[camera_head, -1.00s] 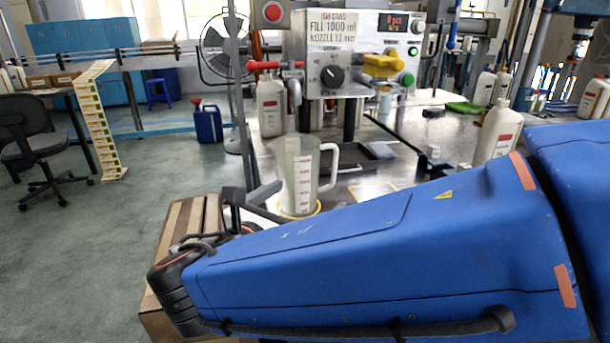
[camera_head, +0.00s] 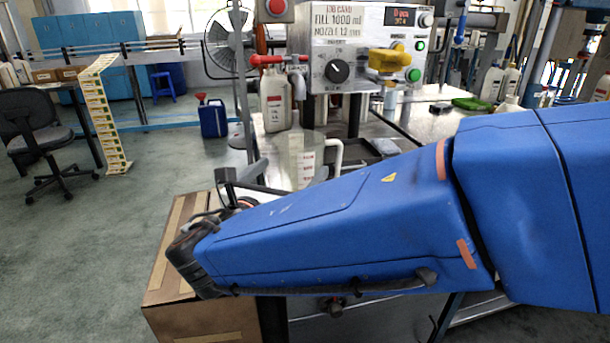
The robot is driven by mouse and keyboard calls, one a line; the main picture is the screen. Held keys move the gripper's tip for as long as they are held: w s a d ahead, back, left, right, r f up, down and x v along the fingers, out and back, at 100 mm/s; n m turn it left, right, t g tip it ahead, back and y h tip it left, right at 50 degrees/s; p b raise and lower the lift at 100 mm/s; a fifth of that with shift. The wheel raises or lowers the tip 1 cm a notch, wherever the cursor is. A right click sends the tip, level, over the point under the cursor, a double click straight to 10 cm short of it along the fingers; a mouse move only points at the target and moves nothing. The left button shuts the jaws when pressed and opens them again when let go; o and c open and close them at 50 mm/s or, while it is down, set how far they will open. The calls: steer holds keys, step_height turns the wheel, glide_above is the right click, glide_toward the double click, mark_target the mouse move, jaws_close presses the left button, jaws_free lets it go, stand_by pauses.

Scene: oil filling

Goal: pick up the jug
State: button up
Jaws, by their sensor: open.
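The jug (camera_head: 300,163) is a clear measuring jug with red markings and a pale handle on its right. It stands upright on the metal bench below the filling machine. My blue arm hides its base and the lower part of its handle. My gripper (camera_head: 243,179) is open, just left of the jug and low beside it in the picture. The fingers look apart from each other, with nothing seen between them. Whether a finger touches the jug cannot be told, as the arm hides part of the gripper.
The filling machine (camera_head: 362,48) stands behind the jug, with a red-handled valve (camera_head: 278,60). A white bottle (camera_head: 275,100) stands behind the jug. A cardboard box (camera_head: 165,285) is below my wrist. A blue can (camera_head: 213,119) stands on the floor at left.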

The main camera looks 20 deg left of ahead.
steer(key=shift+w+d, duration=0.2)
steer(key=shift+w, duration=3.45)
steer(key=shift+r, duration=0.1)
steer(key=c, duration=1.1)
